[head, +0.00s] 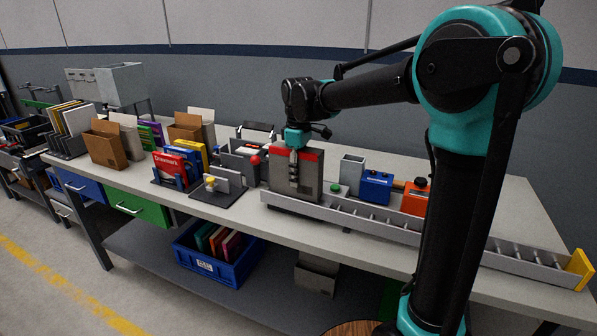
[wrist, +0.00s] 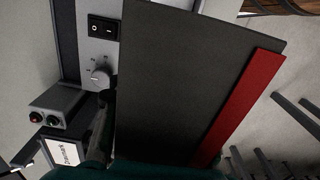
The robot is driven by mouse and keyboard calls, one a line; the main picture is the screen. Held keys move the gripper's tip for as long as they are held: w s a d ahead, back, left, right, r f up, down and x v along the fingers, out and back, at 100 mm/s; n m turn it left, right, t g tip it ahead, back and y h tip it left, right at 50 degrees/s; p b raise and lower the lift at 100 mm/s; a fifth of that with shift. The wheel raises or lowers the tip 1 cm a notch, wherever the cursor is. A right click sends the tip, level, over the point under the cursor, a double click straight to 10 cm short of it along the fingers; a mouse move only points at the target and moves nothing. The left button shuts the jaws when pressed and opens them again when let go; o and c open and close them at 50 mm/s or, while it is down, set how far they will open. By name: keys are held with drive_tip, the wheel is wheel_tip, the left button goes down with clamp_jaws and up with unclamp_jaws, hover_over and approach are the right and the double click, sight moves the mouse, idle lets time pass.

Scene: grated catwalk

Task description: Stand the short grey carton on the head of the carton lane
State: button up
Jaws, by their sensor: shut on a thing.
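The short grey carton (head: 309,178), with a red band near its top, is upright at the left end of the carton lane in the head view. It fills the middle of the wrist view (wrist: 185,85) as a dark grey face with a red strip. My gripper (head: 294,164) is shut on it from above. The carton lane (head: 395,229) is a long grey roller channel running right along the bench front to a yellow end plate (head: 579,268). The carton's lower edge is behind the lane's near wall, so I cannot tell whether it rests on the rollers.
Right of the carton stand a grey open box (head: 351,170), a blue device (head: 375,187) and an orange one (head: 414,198). Left are a dark stand with a yellow knob (head: 218,188), red books (head: 175,164) and brown file boxes (head: 106,146). Blue crate (head: 211,257) is below.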

drive_tip(key=shift+f, duration=1.1)
drive_tip(key=o, duration=1.6)
drive_tip(key=shift+o, duration=0.2)
wheel_tip(320, 180, up, 8)
